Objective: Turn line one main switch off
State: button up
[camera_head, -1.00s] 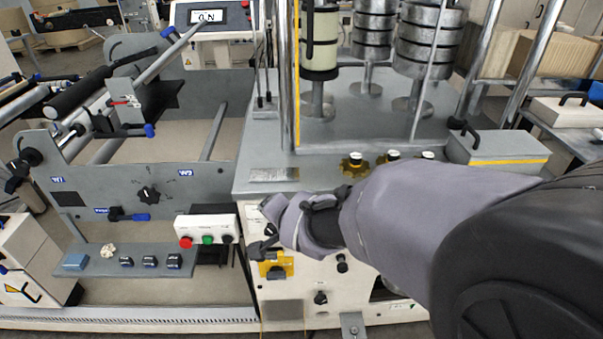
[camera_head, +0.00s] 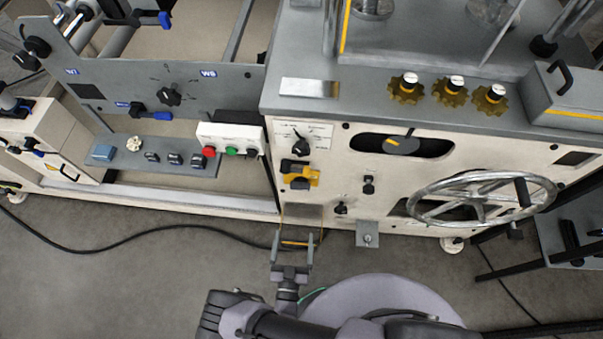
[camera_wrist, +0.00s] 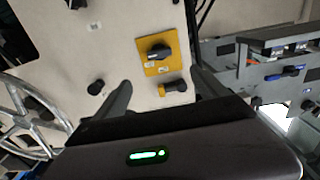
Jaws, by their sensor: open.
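The main switch (camera_head: 300,174) is a black rotary knob on a yellow plate on the cream front panel of the machine. In the wrist view the main switch (camera_wrist: 158,52) sits upper centre, its black handle lying roughly sideways, with a smaller black-and-yellow part (camera_wrist: 172,87) just beside it. I cannot read its markings. My gripper (camera_head: 293,242) is open and empty, below the switch and apart from it in the head view. In the wrist view the two fingers of my gripper (camera_wrist: 160,82) stand apart on either side of the switch area.
A black selector knob (camera_head: 301,144) is above the switch. A button box (camera_head: 230,140) with red, green and black buttons is to its left. A spoked handwheel (camera_head: 480,198) stands out at the right. Small black knobs (camera_head: 369,182) are nearby. The floor (camera_head: 150,285) in front holds a cable.

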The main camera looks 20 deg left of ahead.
aim_at(300, 189)
jog(key=b+x, duration=0.5)
jog(key=x, duration=1)
jog(key=shift+w+f+b, duration=0.1)
jog(key=shift+w+b, duration=0.15)
jog(key=shift+b, duration=0.05)
jog(key=shift+w+a, duration=0.2)
jog(key=shift+w, duration=0.2)
jog(key=c, duration=1.4)
